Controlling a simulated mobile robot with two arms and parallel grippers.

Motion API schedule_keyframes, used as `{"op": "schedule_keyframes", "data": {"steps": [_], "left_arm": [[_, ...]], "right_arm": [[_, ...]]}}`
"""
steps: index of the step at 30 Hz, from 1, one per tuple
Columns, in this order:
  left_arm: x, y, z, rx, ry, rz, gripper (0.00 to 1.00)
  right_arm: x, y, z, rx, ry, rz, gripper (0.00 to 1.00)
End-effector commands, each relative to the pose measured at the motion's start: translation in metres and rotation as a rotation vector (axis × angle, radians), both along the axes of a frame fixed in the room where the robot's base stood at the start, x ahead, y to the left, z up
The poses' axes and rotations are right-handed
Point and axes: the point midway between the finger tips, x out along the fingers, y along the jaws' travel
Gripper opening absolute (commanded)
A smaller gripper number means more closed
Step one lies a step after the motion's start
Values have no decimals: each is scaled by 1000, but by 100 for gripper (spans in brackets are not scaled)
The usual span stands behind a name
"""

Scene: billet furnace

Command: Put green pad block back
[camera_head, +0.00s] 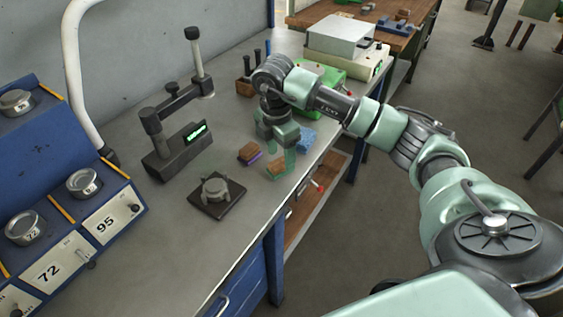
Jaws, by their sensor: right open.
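My right gripper (283,168) points down over the grey bench with its pale green fingers open. A small brown block (276,168) sits low on the bench at the fingers, partly covered by them. Its pad colour is hard to tell from the green of the fingers. A second brown block (249,153) with a purple pad along its lower edge lies just left of the gripper. My left gripper is not in view.
A blue sponge (308,139) lies right of the gripper, near the bench edge. A dark fixture (217,192) and a measuring stand (180,143) are to the left. A wooden holder (246,87) and green device (324,77) stand behind. The front bench top is clear.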

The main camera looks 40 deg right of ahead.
Motion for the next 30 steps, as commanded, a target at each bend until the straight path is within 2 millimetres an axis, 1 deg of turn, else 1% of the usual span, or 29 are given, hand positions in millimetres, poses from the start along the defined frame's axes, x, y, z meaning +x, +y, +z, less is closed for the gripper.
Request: {"op": "schedule_keyframes", "data": {"steps": [1, 3, 9, 12, 17, 30], "left_arm": [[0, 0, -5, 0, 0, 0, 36], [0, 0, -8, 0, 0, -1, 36], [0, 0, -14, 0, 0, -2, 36], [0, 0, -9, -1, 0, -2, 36], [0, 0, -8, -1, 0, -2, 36], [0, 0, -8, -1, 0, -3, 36]], "right_arm": [[2, 1, 11, 0, -7, 1, 61], [2, 2, 27, 1, -7, 1, 61], [1, 5, 67, 1, -6, 0, 61], [1, 6, 83, -2, -4, -1, 61], [0, 6, 91, 0, -1, -1, 61], [0, 7, 91, 0, 0, -1, 61]]}}
